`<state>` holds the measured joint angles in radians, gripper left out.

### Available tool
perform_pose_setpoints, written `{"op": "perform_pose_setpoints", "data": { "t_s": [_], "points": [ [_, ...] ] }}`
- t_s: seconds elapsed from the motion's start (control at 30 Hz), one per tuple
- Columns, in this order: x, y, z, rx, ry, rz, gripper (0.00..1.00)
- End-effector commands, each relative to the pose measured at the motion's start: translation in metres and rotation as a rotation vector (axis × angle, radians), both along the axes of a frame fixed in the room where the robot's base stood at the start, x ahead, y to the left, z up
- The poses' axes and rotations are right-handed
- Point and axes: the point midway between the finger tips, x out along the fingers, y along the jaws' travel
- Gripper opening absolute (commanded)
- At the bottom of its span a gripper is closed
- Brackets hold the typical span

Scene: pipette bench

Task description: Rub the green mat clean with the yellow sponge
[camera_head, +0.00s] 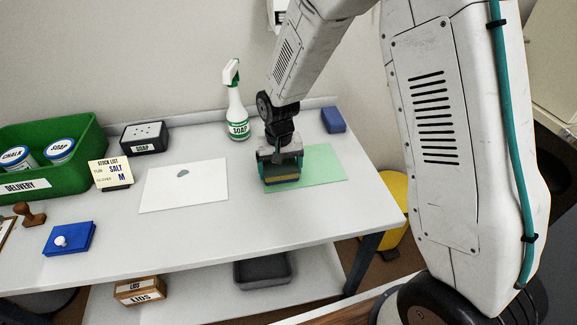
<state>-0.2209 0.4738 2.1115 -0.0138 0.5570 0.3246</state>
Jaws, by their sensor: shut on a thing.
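The green mat (326,168) lies flat on the right part of the white bench, and the part that shows looks plain. My gripper (281,172) points down over the mat's left part. It is shut on the yellow sponge (284,181), which shows as a yellow band with darker material around it between the fingers. The sponge is low at the mat, but I cannot tell whether it touches. The gripper and sponge hide the mat's left part.
A white mat (155,188) with a grey spot lies left. A soap bottle (237,117) and blue block (333,120) stand behind. A soap box (145,138), stock card (110,172), green delivery crate (84,163), blue lidded box (70,239) and wooden stamp (30,213) are farther left.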

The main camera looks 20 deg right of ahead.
Motion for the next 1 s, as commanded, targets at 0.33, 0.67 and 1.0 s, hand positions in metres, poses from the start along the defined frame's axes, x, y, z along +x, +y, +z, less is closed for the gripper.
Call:
{"op": "perform_pose_setpoints", "data": {
  "t_s": [0.33, 0.67, 1.0],
  "points": [
    [0.0, -0.002, 0.048, 0.001, -0.002, -0.001, 0.61],
    [0.0, -0.004, 0.078, 0.001, -0.002, -0.004, 0.61],
    [0.0, -0.005, 0.085, 0.0, 0.0, -0.004, 0.61]
  ]
}}
